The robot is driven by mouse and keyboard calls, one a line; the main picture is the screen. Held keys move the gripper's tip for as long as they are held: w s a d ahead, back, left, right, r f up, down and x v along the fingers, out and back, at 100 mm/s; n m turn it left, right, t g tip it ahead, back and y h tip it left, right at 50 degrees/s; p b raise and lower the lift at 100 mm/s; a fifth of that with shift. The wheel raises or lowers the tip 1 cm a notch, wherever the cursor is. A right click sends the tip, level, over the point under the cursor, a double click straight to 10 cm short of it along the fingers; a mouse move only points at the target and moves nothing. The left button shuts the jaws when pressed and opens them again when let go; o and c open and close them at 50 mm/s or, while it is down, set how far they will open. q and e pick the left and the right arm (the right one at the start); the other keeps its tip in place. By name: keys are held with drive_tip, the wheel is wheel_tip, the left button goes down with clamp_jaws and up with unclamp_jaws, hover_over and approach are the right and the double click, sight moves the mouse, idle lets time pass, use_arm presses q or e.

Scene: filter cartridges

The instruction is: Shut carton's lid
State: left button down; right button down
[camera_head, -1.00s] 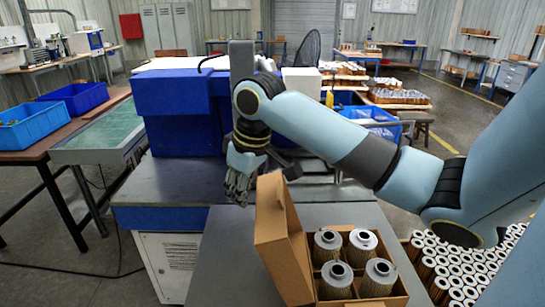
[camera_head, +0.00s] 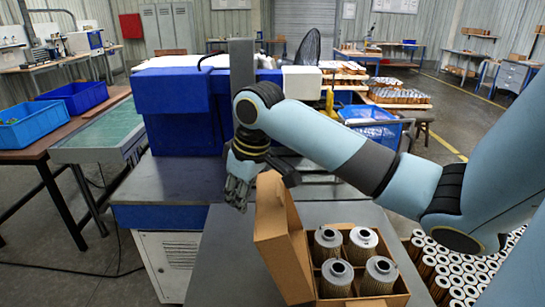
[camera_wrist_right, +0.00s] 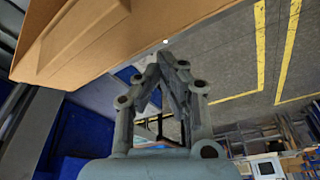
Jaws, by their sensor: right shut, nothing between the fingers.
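The carton (camera_head: 284,255) is brown cardboard and stands on the grey table with its lid (camera_head: 272,228) raised upright on its left side. Several metal filter cartridges (camera_head: 362,240) stand inside it, parted by cardboard dividers. My right gripper (camera_head: 236,204) is shut and empty, fingers pointing down, just left of and behind the raised lid. I cannot see it touching the lid. In the right wrist view the shut fingertips (camera_wrist_right: 167,58) are close to the cardboard (camera_wrist_right: 110,40), which fills the upper left. My left gripper is not in view.
A blue machine (camera_head: 185,110) stands behind the carton. The grey tabletop (camera_head: 228,262) left of the carton is clear. Many cartridges (camera_head: 460,268) stand lower down at the right. Blue bins (camera_head: 75,97) sit on a table at the left.

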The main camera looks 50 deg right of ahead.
sight(269, 198)
drive_tip(key=shift+b+x, duration=0.35)
drive_tip(key=shift+x, duration=0.75)
drive_tip(key=shift+s+d, duration=0.1)
drive_tip(key=shift+s, duration=0.1)
drive_tip(key=shift+s+d+r+p, duration=0.15)
drive_tip(key=shift+s+d+p, duration=0.9)
drive_tip(key=shift+s+p, duration=0.25)
drive_tip(key=shift+s+d+r, duration=0.8)
drive_tip(key=shift+s, duration=0.2)
